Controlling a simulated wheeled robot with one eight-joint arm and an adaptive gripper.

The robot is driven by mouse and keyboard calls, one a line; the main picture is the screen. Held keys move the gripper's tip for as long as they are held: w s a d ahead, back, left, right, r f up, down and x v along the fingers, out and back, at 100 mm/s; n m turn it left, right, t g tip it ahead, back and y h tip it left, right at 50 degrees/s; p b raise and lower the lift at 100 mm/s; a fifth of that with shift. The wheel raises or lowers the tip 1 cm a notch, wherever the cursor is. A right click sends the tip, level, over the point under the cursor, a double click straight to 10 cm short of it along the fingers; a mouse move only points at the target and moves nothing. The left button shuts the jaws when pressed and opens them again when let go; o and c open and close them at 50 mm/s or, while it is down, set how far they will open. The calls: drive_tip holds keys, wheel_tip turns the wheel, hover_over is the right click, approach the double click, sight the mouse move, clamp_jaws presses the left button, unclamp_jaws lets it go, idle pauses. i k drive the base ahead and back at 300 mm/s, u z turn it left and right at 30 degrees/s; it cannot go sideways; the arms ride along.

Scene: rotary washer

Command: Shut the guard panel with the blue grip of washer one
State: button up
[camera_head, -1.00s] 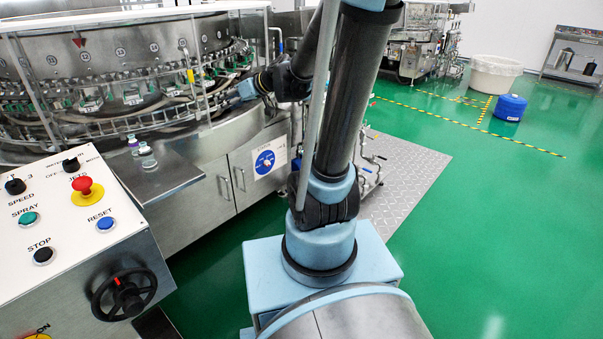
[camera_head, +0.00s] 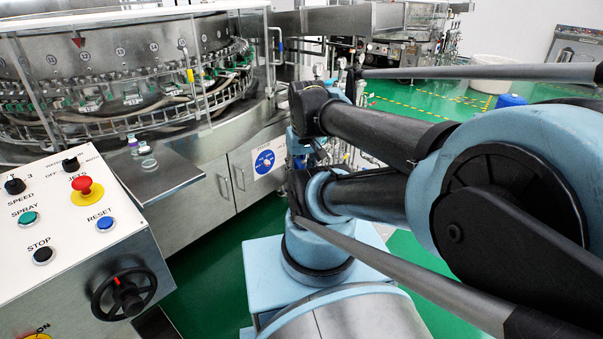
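The rotary washer (camera_head: 80,62) stands at the left, with a ring of numbered stations behind clear guard panels in metal frames. One clear panel (camera_head: 228,60) spans the right part of the front. A small upright handle (camera_head: 281,45) shows at its right edge; it looks partly blue, but is too small to be sure. Whether that panel stands ajar cannot be told. My arm fills the right half of the view, folded with its large blue joint close to the camera. My gripper is not visible, so its opening and any contact are hidden.
A control box (camera_head: 70,220) with buttons, a red stop knob and a black handwheel (camera_head: 124,294) stands at the front left. A steel shelf (camera_head: 158,180) juts from the washer. Behind my arm are another machine, a white tub (camera_head: 490,68), a blue drum (camera_head: 511,100) and green floor.

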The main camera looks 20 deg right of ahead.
sight(271, 26)
drive_tip(key=k, duration=0.45)
drive_tip(key=z, duration=0.3)
drive_tip(key=i, duration=1.5)
drive_tip(key=u, duration=0.25)
